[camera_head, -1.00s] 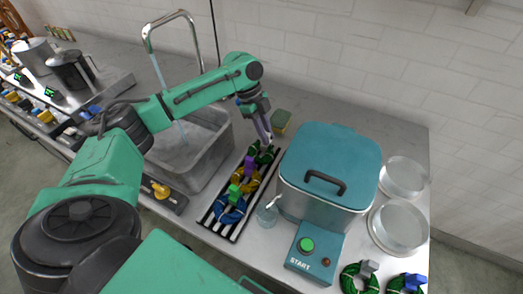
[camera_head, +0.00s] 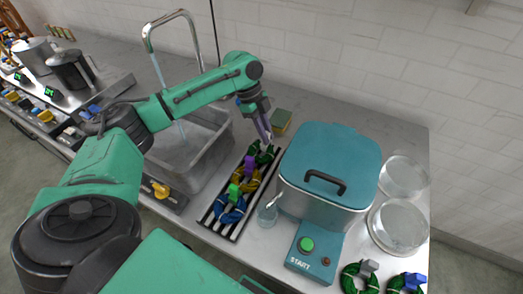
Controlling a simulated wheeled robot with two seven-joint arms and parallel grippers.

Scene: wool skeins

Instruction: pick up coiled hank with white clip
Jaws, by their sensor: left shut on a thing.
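A dark green coiled hank (camera_head: 258,158) lies at the far end of a black-and-white striped tray (camera_head: 207,219). A small pale clip at its top is mostly hidden by my left gripper (camera_head: 267,139). The gripper comes down from above and is shut at the pale clip of the green hank, which still rests at the tray. In the same tray are a yellow hank (camera_head: 246,182) with a purple clip (camera_head: 250,167) and a blue hank (camera_head: 231,214) with a green clip (camera_head: 234,192). My right gripper is not in view.
A teal lidded cooker (camera_head: 325,190) with a START box (camera_head: 309,262) stands right of the tray. A sink (camera_head: 200,165) with a tall tap is on the left. A sponge (camera_head: 281,121) lies behind.

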